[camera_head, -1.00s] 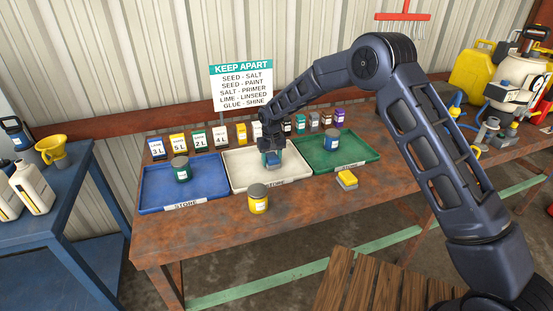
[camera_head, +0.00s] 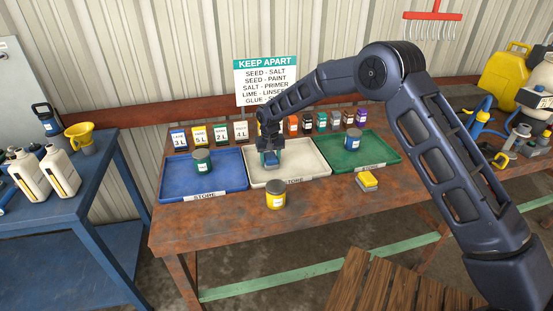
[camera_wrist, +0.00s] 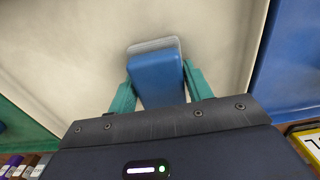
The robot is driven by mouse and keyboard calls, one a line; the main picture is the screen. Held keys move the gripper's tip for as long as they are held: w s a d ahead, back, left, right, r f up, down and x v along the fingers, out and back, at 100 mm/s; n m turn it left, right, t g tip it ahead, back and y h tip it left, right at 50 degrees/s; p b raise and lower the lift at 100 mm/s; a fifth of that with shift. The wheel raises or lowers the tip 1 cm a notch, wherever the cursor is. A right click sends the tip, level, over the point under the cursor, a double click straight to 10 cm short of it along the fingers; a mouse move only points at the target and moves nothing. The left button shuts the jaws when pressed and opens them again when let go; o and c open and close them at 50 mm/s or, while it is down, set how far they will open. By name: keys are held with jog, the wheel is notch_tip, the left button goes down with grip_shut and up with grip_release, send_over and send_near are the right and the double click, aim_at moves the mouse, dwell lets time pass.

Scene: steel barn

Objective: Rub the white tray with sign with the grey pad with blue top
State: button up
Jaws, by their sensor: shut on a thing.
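The white tray (camera_head: 308,166) is the middle one of three on the rusty bench, with a "STORE" label on its front edge. The "KEEP APART" sign (camera_head: 266,82) stands behind it. My gripper (camera_head: 269,152) is shut on the grey pad with blue top (camera_head: 271,159), low over the left part of the tray floor. In the wrist view the green fingers of my gripper (camera_wrist: 158,85) hold the blue top of the pad (camera_wrist: 156,76) from both sides. Its grey edge shows beyond. The white tray (camera_wrist: 70,50) fills most of that view and looks faintly smudged. Contact below the pad is hidden.
A blue tray (camera_head: 222,182) with a green tin (camera_head: 202,161) lies left. A green tray (camera_head: 375,150) with a blue tin (camera_head: 352,139) lies right. Several small containers line the back.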

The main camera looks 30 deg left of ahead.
jog(key=shift+s+a, duration=0.3)
jog(key=shift+s, duration=0.05)
jog(key=shift+r, duration=4.15)
jog(key=shift+w, duration=0.15)
